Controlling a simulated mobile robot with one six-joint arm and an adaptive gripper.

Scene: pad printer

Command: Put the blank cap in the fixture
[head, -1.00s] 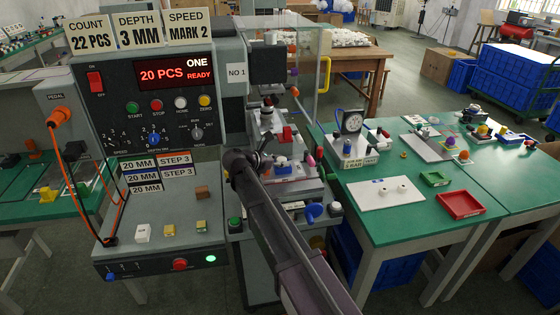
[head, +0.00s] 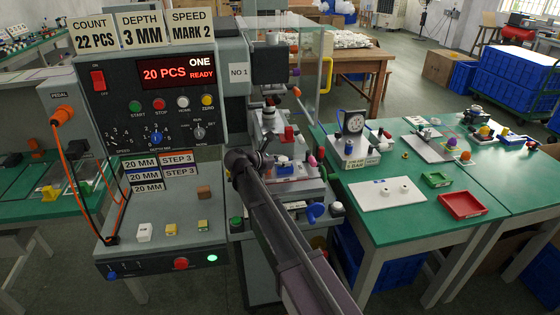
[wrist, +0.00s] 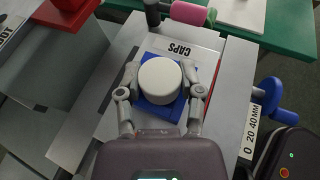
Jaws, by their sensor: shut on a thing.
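The blank cap (wrist: 160,78) is a white round piece, held between the two fingertips of my gripper (wrist: 160,88) in the wrist view. My gripper is shut on it. The blue fixture block (wrist: 150,112) lies directly under the cap, on a grey plate labelled CAPS. The cap covers most of the block, so I cannot tell whether it is seated or just above. In the head view the blue fixture (head: 285,168) shows beyond my arm, which hides most of my gripper.
The pad printer's control panel (head: 150,100) stands at left. A red block (wrist: 70,8) and a pink roller (wrist: 188,13) lie beyond the fixture in the wrist view. A blue knob (wrist: 270,92) is at its right.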

